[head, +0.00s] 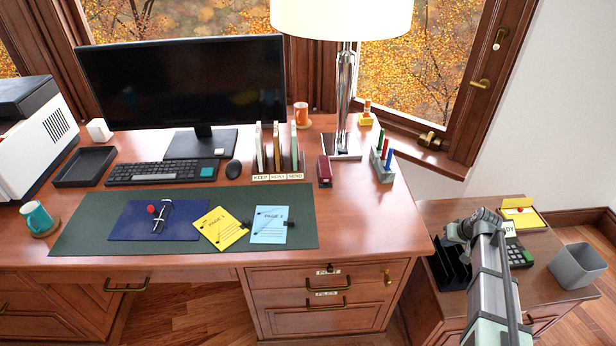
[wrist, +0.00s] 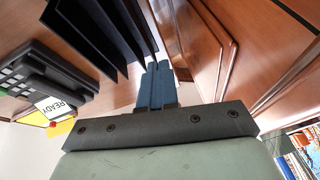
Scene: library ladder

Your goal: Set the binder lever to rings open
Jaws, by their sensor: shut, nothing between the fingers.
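A dark blue binder (head: 133,222) lies flat on the green desk mat at the left of the head view. A dark metal ring mechanism (head: 161,217) sits on it, with a red-tipped lever (head: 151,209) at its left. The lever's exact position is too small to tell. My gripper (wrist: 156,85) shows its blue fingers shut together and empty in the wrist view. In the head view, my arm's end is over the side cabinet at the right, well away from the binder. The binder is not in the wrist view.
Yellow (head: 221,228) and light blue (head: 270,224) page sheets lie right of the binder on the mat (head: 300,229). A teal mug (head: 37,217) stands left. A black upright file rack (wrist: 101,30) is close beside my fingers. The desk's front right is clear.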

